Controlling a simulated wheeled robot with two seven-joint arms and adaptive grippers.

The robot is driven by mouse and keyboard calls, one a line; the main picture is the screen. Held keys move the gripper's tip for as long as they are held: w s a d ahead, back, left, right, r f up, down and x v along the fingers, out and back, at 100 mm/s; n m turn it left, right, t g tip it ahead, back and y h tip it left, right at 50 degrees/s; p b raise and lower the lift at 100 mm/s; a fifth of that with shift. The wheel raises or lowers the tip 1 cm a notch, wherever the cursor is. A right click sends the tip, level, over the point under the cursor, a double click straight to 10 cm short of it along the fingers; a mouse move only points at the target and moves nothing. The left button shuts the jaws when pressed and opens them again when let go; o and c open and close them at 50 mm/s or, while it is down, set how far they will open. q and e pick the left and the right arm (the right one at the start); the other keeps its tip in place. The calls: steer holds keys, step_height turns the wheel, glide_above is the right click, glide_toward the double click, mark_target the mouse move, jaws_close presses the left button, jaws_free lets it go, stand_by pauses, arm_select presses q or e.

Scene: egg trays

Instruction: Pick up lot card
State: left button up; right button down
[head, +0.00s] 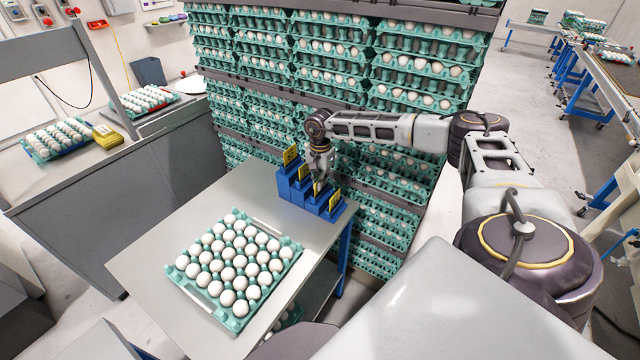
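A blue stepped holder (289,191) stands at the far right corner of the metal table. Several yellow lot cards stand in it: one at the back left (290,155), one in front of it (303,172), and one at the right end (335,200). My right gripper (317,183) points down over the middle of the holder, its fingertips at or close to another yellow card, which they partly hide. At this size I cannot tell whether the fingers are open or touch the card. My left gripper is not in view.
A green tray of white eggs (180,276) lies on the metal table (144,262), left of and nearer than the holder. A tall stack of egg trays (275,100) rises close behind. The table's left part is bare.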

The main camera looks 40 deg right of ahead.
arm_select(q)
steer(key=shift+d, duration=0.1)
arm_select(e)
steer(key=shift+r, duration=0.1)
steer(key=shift+r, duration=0.4)
step_height(320, 180, up, 4)
steer(key=shift+r+b, duration=0.2)
steer(key=shift+b, duration=0.1)
step_height(320, 180, up, 3)
steer(key=shift+r, duration=0.7)
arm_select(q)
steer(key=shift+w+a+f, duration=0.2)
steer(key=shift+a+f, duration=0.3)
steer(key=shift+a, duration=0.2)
arm_select(e)
steer(key=shift+r, duration=0.15)
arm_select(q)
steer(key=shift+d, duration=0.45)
arm_select(e)
steer(key=shift+a, duration=0.1)
